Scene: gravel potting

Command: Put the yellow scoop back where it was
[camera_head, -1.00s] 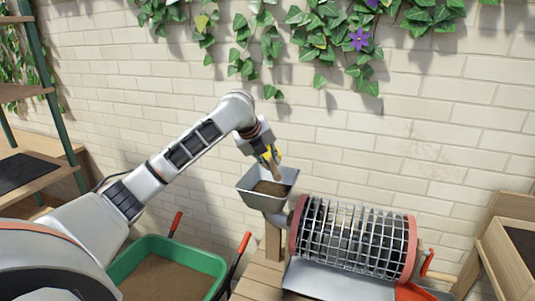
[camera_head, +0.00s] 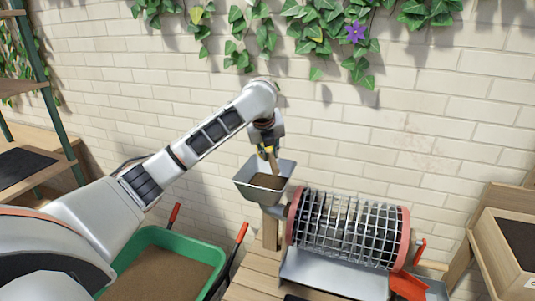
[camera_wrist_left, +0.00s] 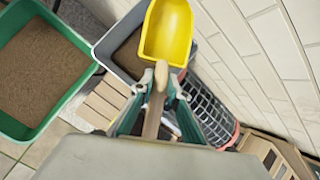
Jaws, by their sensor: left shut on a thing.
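My left gripper (camera_head: 266,149) is shut on the wooden handle (camera_wrist_left: 155,105) of the yellow scoop (camera_wrist_left: 168,32). In the left wrist view the scoop's yellow bowl looks empty and extends past the fingers. In the head view the gripper is just above the grey hopper (camera_head: 244,189), which holds brown soil (camera_head: 267,181). The wooden handle overlaps the hopper's opening there, and most of the yellow bowl is hidden by the gripper. I cannot tell whether the scoop touches the hopper. My right gripper is not in view.
A cylindrical mesh sieve (camera_head: 345,228) with red end rings stands right of the hopper, above a metal chute (camera_head: 330,273). A green wheelbarrow (camera_head: 211,256) of soil is at the lower left. A brick wall (camera_head: 430,120) with hanging ivy (camera_head: 310,25) is close behind.

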